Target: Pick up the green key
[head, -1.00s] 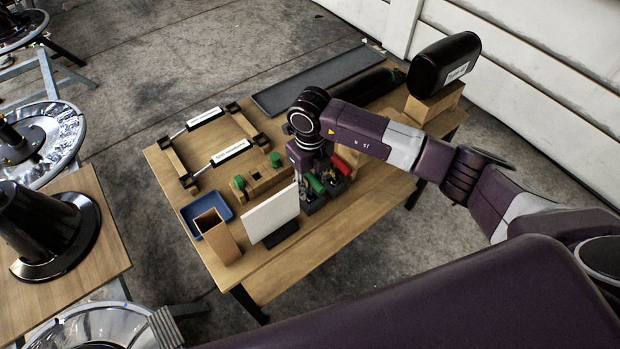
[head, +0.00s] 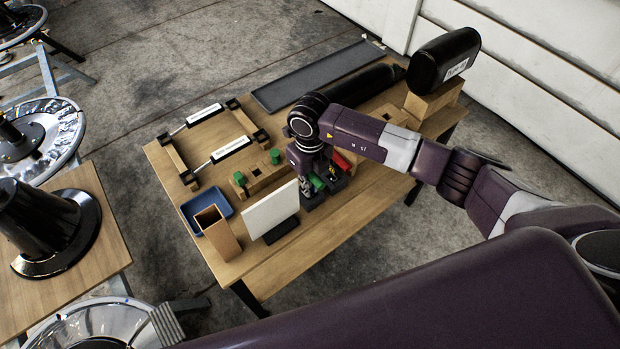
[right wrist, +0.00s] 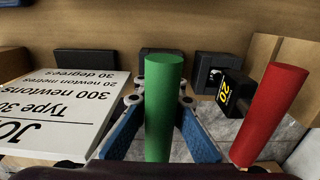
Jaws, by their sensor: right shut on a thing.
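The green key, a green cylinder (right wrist: 164,105), stands upright between the two blue-padded fingers of my right gripper (right wrist: 162,100) in the right wrist view. The gripper is shut on it. In the head view the green key (head: 317,182) shows just beside my right wrist, over the dark holders on the table. The fingertips are mostly hidden there, and its lower end is hidden in the wrist view. My left gripper is not in view.
A red cylinder (right wrist: 270,115) leans close by on the right, beside a black block marked 20 (right wrist: 228,92). A white printed board (head: 270,211) stands close on the left. A wooden holder (head: 216,232) and blue tray (head: 188,215) lie beyond it. The table's front right is clear.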

